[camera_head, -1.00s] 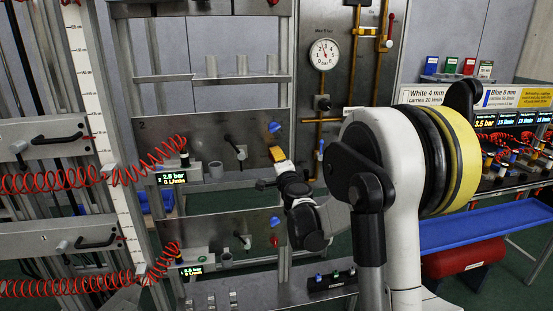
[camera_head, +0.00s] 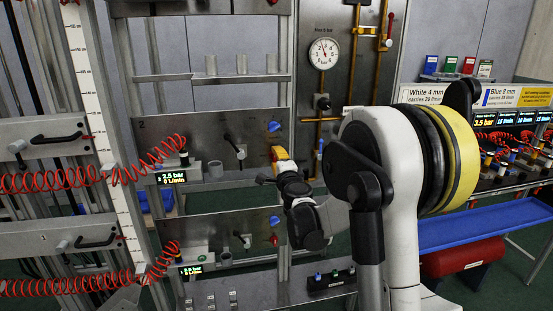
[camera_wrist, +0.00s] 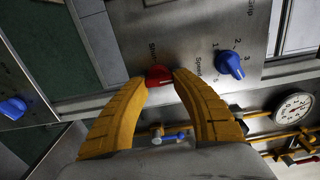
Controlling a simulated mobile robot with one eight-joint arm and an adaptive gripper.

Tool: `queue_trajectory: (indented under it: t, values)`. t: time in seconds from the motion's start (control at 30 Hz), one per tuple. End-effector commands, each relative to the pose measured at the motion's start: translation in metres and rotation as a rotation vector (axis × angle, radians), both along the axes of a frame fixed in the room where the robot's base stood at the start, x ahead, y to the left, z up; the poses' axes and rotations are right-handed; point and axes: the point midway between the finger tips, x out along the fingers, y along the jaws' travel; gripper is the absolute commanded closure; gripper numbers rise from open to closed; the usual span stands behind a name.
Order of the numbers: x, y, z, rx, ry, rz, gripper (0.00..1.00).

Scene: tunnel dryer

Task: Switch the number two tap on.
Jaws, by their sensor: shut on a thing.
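The grey panel marked 2 (camera_head: 180,135) stands upright in the middle of the head view. A blue knob (camera_head: 274,127) sits at its upper right. Below it, my gripper (camera_head: 276,155) has its yellow fingers at the panel's right edge. In the wrist view, my gripper (camera_wrist: 161,79) is shut on a red knob (camera_wrist: 158,73), one finger on each side. The knob's sides are partly hidden by the fingertips. The blue knob (camera_wrist: 230,65), beside a dial marked with numbers, is apart from the fingers.
A lower panel (camera_head: 215,229) carries its own blue knob (camera_head: 274,220) and red knob (camera_head: 273,240). Yellow pipes with a pressure gauge (camera_head: 324,54) rise just right of the panel. Red coiled hoses (camera_head: 70,181) hang at the left. A blue tray (camera_head: 480,226) lies at the right.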

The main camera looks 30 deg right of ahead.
Motion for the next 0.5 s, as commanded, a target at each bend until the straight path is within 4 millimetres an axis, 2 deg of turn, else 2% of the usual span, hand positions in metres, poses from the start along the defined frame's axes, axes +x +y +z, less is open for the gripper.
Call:
queue_trajectory:
  t: [0.03, 0.07, 0.1, 0.37, 0.5]
  values:
    - [0.0006, 0.0002, 0.0005, 0.001, 0.0, 0.001, 0.58]
    - [0.0006, 0.0002, 0.0005, 0.001, 0.0, 0.001, 0.49]
    - [0.0005, 0.0003, 0.0005, 0.001, 0.0, 0.001, 0.44]
    - [0.0, 0.0002, 0.0002, 0.0, 0.0, 0.0, 0.44]
    - [-0.0087, 0.0026, 0.0002, 0.0, 0.0, 0.0, 0.44]
